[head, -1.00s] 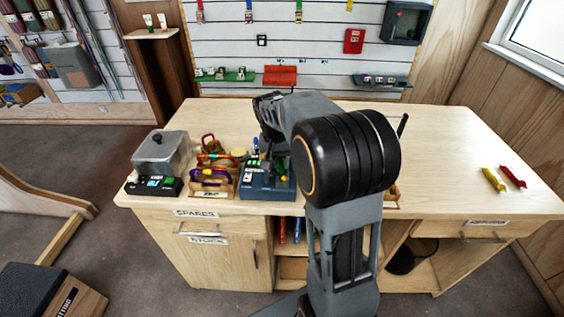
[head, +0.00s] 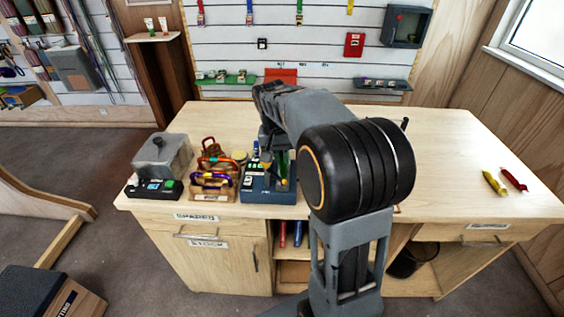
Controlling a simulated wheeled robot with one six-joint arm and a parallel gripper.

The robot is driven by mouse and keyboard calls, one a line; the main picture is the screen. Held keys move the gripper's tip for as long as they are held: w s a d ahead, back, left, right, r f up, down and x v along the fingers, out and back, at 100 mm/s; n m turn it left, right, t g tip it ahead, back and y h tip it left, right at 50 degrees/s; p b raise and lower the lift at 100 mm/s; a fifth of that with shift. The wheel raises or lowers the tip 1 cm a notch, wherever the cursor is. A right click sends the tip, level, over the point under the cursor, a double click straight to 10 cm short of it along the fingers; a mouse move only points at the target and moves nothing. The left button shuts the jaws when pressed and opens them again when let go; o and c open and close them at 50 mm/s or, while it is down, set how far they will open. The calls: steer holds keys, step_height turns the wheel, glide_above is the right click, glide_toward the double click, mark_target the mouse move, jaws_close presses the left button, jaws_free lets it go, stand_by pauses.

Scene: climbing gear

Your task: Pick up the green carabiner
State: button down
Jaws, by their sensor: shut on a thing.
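My gripper (head: 276,153) points down over the blue tray (head: 256,195) on the workbench, partly hidden by my own arm. It is shut on a narrow green piece (head: 283,163), which I take to be the green carabiner. Its full outline is hidden and too small to make out. I cannot tell whether it still touches the tray. Small blue and yellow items show in the tray beside the gripper.
Left of the tray are a wooden rack (head: 211,190) with purple, orange and red carabiners and a grey lidded box (head: 162,155). Yellow (head: 494,183) and red (head: 514,180) tools lie at the right. The bench's middle right is clear behind my arm.

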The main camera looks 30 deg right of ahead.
steer(key=s+a+r+b, duration=0.1)
steer(key=s+a+r, duration=0.2)
steer(key=s+r, duration=0.6)
steer(key=s, duration=0.4)
steer(key=shift+a+b, duration=0.2)
steer(key=shift+b, duration=0.15)
steer(key=c, duration=1.8)
jaws_free()
jaws_close()
